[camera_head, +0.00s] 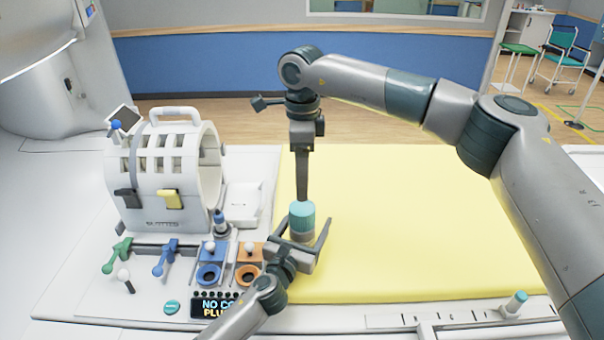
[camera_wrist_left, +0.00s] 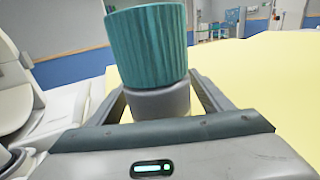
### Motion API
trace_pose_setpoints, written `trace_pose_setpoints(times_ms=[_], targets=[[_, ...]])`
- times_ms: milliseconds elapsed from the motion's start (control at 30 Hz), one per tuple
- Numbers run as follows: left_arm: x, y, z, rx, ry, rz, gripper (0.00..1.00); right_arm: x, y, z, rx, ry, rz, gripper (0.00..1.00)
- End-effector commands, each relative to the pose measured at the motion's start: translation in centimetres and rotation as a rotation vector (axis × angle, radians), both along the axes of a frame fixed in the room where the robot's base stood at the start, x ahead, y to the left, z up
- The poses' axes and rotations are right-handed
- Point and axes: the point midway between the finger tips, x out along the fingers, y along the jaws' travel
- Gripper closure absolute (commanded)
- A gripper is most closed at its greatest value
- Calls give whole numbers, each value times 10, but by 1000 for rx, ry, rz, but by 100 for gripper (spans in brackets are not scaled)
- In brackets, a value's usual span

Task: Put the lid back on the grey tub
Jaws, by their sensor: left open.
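The grey tub (camera_head: 302,237) stands upright near the left edge of the yellow pad. A ribbed teal lid (camera_head: 301,215) is on top of it. In the left wrist view the lid (camera_wrist_left: 146,45) looks slightly tilted over the tub (camera_wrist_left: 160,103); whether it is fully seated I cannot tell. My left gripper (camera_head: 302,236) is open, with one finger on each side of the tub; its fingers also flank it in the left wrist view (camera_wrist_left: 165,95). My right gripper (camera_head: 303,190) points down at the lid from above or just behind. Its fingertips are hidden, so its grip is unclear.
A white ring-shaped coil (camera_head: 160,185) stands at the left, with blue and orange sockets (camera_head: 228,265) and a small display (camera_head: 214,307) in front. The yellow pad (camera_head: 400,220) is clear to the right. A small teal-topped grey piece (camera_head: 516,303) is at its front edge.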

Motion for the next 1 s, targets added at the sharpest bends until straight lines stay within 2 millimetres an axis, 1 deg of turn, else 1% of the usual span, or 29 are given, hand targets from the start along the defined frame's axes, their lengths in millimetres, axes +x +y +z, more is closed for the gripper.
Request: trace_pose_setpoints(times_ms=[167, 267, 467, 667, 1000], targets=[[-2, 1, 1, 0, -1, 0, 28, 0, 0, 0, 0, 0, 0, 28], [-7, 4, 1, 0, -2, 1, 28, 0, 0, -1, 0, 0, 0, 28], [-29, 12, 0, 0, -1, -1, 28, 0, 0, -4, 0, 0, 0, 28], [-63, 26, -2, 0, 0, -1, 28, 0, 0, -10, 0, 0, 0, 28], [-126, 50, -3, 1, 2, -1, 28, 0, 0, -22, 0, 0, 0, 28]])
